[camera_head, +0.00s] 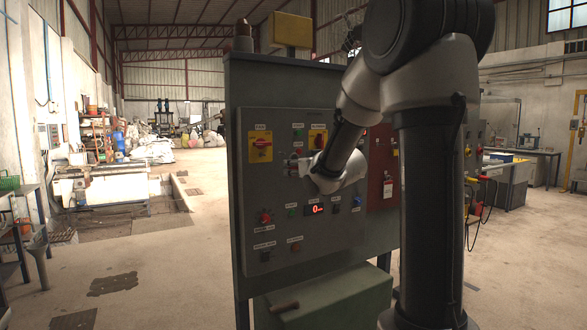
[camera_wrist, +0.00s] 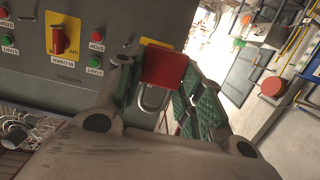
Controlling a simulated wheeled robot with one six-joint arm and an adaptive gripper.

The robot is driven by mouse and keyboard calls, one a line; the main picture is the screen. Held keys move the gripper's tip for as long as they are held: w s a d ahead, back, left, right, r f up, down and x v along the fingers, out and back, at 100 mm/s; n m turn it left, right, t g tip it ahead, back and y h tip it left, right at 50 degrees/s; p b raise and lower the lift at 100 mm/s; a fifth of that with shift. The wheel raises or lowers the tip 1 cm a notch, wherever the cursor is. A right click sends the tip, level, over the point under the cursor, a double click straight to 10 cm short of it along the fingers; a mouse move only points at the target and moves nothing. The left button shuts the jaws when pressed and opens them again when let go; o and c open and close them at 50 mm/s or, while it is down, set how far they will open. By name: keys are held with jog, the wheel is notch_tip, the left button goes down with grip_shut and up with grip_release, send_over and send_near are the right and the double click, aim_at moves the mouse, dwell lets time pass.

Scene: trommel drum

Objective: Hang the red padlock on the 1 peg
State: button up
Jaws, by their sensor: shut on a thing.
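In the wrist view a red padlock (camera_wrist: 163,66) sits between the green-padded fingers of my gripper (camera_wrist: 160,85). The gripper is shut on it. Its metal shackle (camera_wrist: 152,98) points toward the palm side of the picture. In the head view my gripper (camera_head: 306,167) is in front of the grey control panel (camera_head: 280,225), near its upper middle. The padlock cannot be made out there. A red board (camera_head: 382,195) is at the panel's right side, partly behind my arm. I cannot make out a peg marked 1.
The panel carries a red switch on a yellow plate (camera_head: 261,146), several push buttons and a lit display (camera_head: 315,209). The wrist view shows another red switch (camera_wrist: 60,40) close by. A green box (camera_head: 325,300) stands below the panel. The floor at left is open.

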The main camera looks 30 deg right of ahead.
jog(key=shift+s, duration=1.8)
